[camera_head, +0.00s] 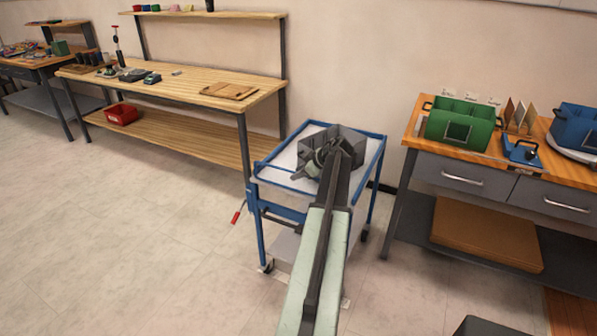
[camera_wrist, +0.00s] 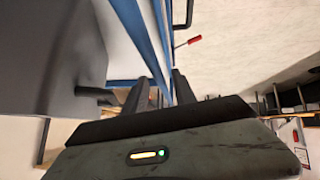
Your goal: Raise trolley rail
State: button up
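The trolley (camera_head: 262,232) has a blue frame and a pale top, and stands between the workbenches. Blue rails edge its top; the near-side rail (camera_head: 282,184) runs below my gripper. My arm hides part of the trolley's near right side. My gripper (camera_head: 301,172) is over the trolley top, pointing left. In the wrist view its two dark fingers (camera_wrist: 160,84) stand apart, with a blue trolley bar (camera_wrist: 143,32) running down toward the gap between them. I cannot tell whether they touch it. A red-tipped lever (camera_head: 237,216) sticks out at the trolley's left, also seen in the wrist view (camera_wrist: 188,42).
A grey box (camera_head: 350,140) stands on the trolley top beside my gripper. A wooden workbench (camera_head: 190,84) is at the back left. A drawer bench (camera_head: 405,168) with green and blue bins is at the right. The floor at the left is clear.

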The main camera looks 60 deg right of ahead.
jog(key=d+p+v, duration=0.1)
jog(key=p+v, duration=0.3)
jog(key=v, duration=0.3)
jog(key=shift+a, duration=0.45)
